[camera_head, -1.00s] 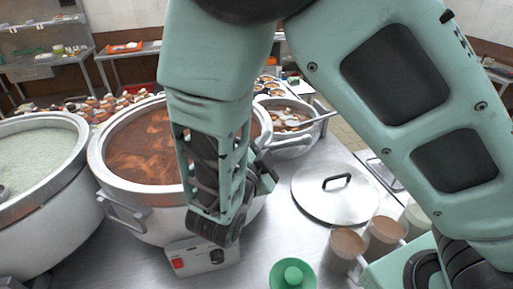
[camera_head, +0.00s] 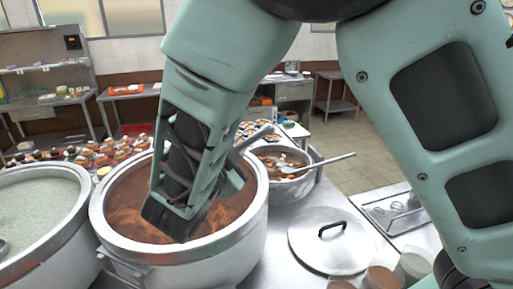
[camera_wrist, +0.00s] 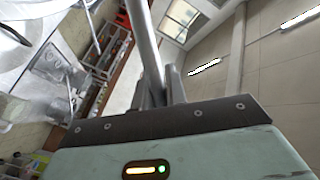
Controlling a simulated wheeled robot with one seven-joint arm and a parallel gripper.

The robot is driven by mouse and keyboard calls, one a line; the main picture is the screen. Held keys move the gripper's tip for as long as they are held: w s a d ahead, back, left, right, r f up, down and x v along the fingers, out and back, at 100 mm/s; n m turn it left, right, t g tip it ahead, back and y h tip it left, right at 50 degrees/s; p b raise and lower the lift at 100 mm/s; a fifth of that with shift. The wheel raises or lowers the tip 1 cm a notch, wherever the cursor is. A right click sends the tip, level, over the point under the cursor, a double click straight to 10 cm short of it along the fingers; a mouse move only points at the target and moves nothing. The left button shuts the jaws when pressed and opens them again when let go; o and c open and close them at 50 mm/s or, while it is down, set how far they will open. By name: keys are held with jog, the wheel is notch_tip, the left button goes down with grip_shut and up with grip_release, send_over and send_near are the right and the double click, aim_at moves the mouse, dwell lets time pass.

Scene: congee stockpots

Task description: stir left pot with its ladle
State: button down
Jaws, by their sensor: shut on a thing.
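The far-left pot (camera_head: 50,240) is a large metal pot of pale green-white congee, cut by the left edge of the head view. A small dark object (camera_head: 3,248) shows at its left edge; I cannot tell what it is. In the wrist view my gripper (camera_wrist: 160,92) is shut on a grey metal rod, which looks like a ladle handle (camera_wrist: 143,40) and runs up out of the picture. In the head view my forearm and wrist hang over the middle pot and hide most of the gripper. The held ladle's bowl is not visible.
The middle pot (camera_head: 215,262) holds reddish-brown stew. A smaller pot (camera_head: 290,190) behind right has a ladle (camera_head: 320,163) resting in it. A round lid (camera_head: 325,255) lies on the steel counter, with cups (camera_head: 380,278) in front. Several small food items (camera_head: 100,152) lie behind the pots.

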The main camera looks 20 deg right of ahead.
jog(key=w+a+r+n+y+p, duration=0.1)
jog(key=w+a+r+n+p, duration=0.1)
jog(key=w+a+r+p, duration=0.4)
notch_tip(320, 180, down, 18)
jog(key=w+b, duration=0.2)
jog(key=b, duration=0.3)
jog(key=shift+d+r+n+t, duration=0.2)
jog(key=shift+d+n+t, duration=0.1)
jog(key=shift+d+t, duration=0.1)
jog(key=shift+a+y, duration=0.15)
jog(key=shift+y, duration=0.15)
